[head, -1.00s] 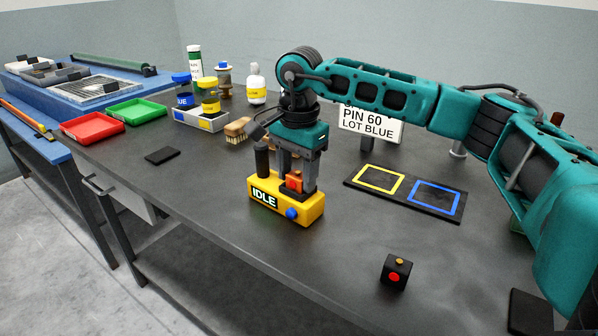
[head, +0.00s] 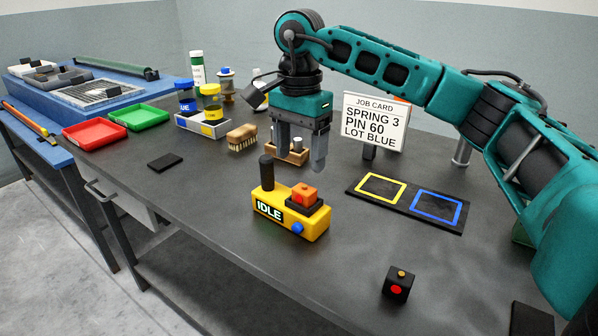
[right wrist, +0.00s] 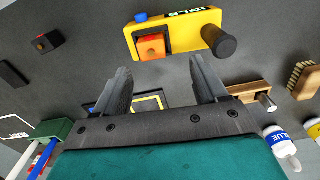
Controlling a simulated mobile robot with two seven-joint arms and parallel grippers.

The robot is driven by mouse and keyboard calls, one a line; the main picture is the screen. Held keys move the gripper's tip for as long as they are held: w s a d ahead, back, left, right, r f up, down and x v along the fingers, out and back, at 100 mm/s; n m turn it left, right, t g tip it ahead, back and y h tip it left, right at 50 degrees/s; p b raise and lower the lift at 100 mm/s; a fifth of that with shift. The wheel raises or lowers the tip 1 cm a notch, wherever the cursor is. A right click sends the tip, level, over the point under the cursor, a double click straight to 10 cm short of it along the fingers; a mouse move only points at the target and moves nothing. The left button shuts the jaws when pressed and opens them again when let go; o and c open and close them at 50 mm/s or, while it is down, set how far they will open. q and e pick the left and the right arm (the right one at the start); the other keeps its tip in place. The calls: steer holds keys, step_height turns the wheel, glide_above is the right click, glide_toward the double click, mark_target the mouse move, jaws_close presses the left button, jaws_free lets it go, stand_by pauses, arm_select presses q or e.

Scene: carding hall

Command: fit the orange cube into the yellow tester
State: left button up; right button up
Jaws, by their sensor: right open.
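The yellow tester (head: 290,222) stands on the dark table and its panel reads IDLE. The orange cube (head: 304,194) sits in the black socket on the tester's right part; I cannot tell how deep it is seated. In the right wrist view the cube (right wrist: 151,46) lies within the dark square of the tester (right wrist: 183,27). My right gripper (head: 299,164) is open and empty, above and behind the tester, apart from the cube. Its fingers also show in the right wrist view (right wrist: 160,85). My left gripper is not in view.
A black box with a red button (head: 398,285) stands at the front right. A black mat with yellow and blue squares (head: 405,205) lies to the right. A job card (head: 376,122), a brush (head: 243,138) and a wooden block (head: 287,155) stand behind.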

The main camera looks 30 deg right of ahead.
mark_target(300, 185)
step_height(300, 185, up, 4)
steer(key=shift+d+f, duration=0.1)
stand_by(0.6)
